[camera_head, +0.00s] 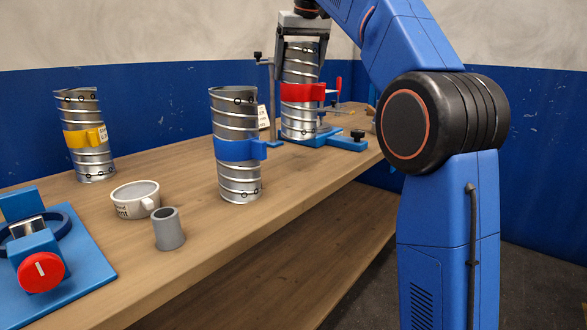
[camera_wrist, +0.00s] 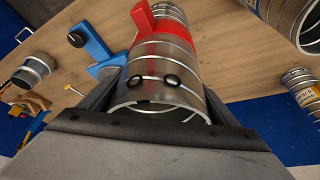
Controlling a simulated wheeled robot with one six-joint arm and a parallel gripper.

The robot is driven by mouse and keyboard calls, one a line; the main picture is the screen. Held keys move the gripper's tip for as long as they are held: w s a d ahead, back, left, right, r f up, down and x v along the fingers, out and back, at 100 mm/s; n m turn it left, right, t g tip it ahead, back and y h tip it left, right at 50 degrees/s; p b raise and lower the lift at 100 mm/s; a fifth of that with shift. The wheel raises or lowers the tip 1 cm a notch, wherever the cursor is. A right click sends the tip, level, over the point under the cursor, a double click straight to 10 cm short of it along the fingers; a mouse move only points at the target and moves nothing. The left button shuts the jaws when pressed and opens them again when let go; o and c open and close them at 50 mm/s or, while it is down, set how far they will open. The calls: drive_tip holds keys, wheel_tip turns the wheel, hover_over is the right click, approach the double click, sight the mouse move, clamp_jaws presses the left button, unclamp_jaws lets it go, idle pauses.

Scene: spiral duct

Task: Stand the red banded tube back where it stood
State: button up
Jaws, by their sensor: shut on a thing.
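The red banded tube (camera_head: 299,108) is a silver spiral duct with a red clamp band, at the far end of the bench in the head view. It looks close to upright, at the blue clamp stand (camera_head: 345,142). My gripper (camera_head: 303,38) is above it with its fingers shut on the tube's top end. In the wrist view the tube (camera_wrist: 165,60) lies between my two fingers (camera_wrist: 160,105), with its open top rim toward the camera. The blue stand (camera_wrist: 92,43) shows beside it. Whether the tube's bottom touches the bench or stand is hidden.
A blue banded tube (camera_head: 236,175) stands nearer on the bench, and a yellow banded tube (camera_head: 88,160) stands at the left. Bench space lies between the tubes.

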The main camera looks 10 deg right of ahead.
sight(302, 56)
wheel_tip(302, 56, down, 10)
drive_tip(key=a, duration=0.1)
drive_tip(key=shift+a, duration=0.15)
idle(0.5)
drive_tip(key=shift+f, duration=0.1)
drive_tip(key=o, duration=2)
drive_tip(key=v, duration=1.2)
drive_tip(key=shift+s, duration=0.1)
